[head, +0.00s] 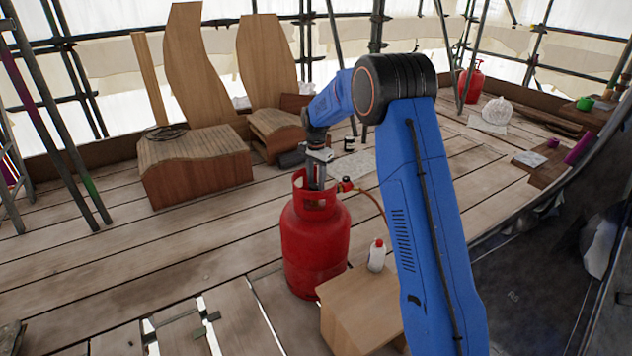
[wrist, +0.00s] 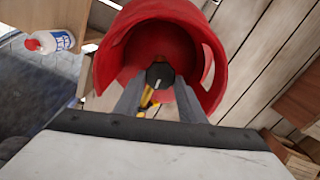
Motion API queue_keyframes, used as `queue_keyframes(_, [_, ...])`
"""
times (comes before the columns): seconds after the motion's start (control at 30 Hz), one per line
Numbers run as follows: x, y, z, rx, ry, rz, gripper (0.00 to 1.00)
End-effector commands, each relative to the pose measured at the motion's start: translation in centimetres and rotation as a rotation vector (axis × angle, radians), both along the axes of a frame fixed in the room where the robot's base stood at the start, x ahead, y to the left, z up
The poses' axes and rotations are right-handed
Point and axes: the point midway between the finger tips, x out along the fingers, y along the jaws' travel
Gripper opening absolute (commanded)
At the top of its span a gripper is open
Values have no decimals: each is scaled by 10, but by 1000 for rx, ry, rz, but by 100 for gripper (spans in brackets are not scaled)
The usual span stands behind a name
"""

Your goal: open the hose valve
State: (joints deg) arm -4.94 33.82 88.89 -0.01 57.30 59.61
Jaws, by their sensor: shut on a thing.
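A red gas cylinder (head: 315,245) stands upright on the planks in the head view, with an open collar around its top. In the wrist view I look down into the red collar (wrist: 120,45). A black round valve knob (wrist: 160,75) with a pale line mark sits inside it. My gripper (wrist: 160,92) reaches into the collar, and its two grey fingers are shut on the knob from both sides. A yellow brass part (wrist: 146,98) shows between the fingers below the knob. In the head view, my gripper (head: 317,182) points down into the collar, which hides the fingertips.
A hose (head: 372,200) with a red and brass fitting (head: 346,184) runs from the collar's right side. A white bottle with a red cap (head: 376,256) stands on a wooden box (head: 355,305) close by. Curved wooden pieces (head: 195,160) stand behind left. Floor gaps lie at front left.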

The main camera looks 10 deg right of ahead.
Motion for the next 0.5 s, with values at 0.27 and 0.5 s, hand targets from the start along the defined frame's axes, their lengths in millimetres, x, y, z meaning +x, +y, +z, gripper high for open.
queue_keyframes(0.27, [1,1,0,0,0,167,14])
queue_keyframes(0.5, [2,1,0,1,-1,390,14])
